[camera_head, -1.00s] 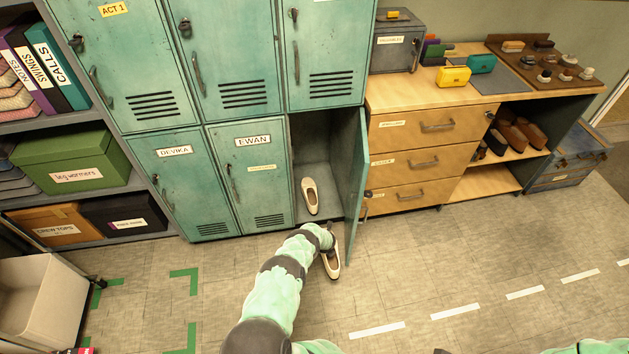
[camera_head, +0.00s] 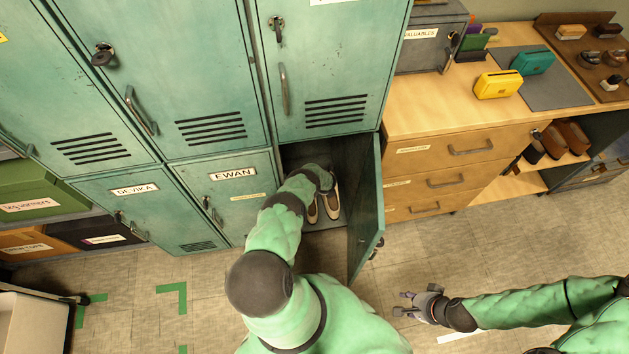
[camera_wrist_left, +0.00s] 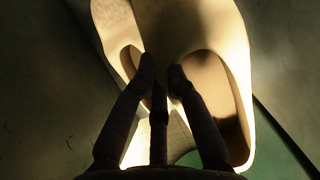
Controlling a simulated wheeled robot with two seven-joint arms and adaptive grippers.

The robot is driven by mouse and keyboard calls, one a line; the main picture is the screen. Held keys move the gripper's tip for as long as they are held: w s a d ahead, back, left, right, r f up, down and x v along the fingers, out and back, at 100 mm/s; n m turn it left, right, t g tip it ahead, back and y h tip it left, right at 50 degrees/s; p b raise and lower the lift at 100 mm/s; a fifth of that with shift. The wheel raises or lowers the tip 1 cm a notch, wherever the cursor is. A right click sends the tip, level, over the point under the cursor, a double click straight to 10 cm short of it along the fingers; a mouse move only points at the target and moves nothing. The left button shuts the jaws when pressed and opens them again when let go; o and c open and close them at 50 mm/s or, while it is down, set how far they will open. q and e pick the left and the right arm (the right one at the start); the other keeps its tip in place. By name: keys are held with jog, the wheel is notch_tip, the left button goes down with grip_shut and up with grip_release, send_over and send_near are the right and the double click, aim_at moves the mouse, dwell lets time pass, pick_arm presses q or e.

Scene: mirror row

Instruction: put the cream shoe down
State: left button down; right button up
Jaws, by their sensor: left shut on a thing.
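The cream shoe (camera_head: 333,204) is inside the open lower locker (camera_head: 356,150), beside a second cream shoe (camera_head: 312,212). My left arm reaches in from the front and its wrist covers part of both shoes. In the left wrist view my left gripper (camera_wrist_left: 161,76) is shut on the rim of the nearer cream shoe (camera_wrist_left: 207,32); the other shoe (camera_wrist_left: 112,22) is just left of it. I cannot tell whether the held shoe rests on the locker floor. My right gripper (camera_head: 405,304) is open and empty above the room floor, right of the locker door.
The locker door (camera_head: 366,215) stands open on the right, close to my left arm. A wooden drawer unit (camera_head: 455,150) stands right of it, with a yellow case (camera_head: 498,85) and a teal case (camera_head: 533,62) on top. The floor (camera_head: 480,255) in front is clear.

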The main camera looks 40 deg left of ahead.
pick_arm(q)
jog(key=shift+w+a+f+b, duration=0.1)
jog(key=shift+w+f+b, duration=0.05)
jog(key=shift+f+b, duration=0.2)
notch_tip(320, 180, down, 9)
jog(key=b, duration=0.7)
jog(key=shift+f+b, duration=0.1)
jog(key=shift+b, duration=0.25)
jog(key=c, duration=1.3)
grip_release()
jog(key=p+v, duration=1.2)
jog(key=p, duration=0.2)
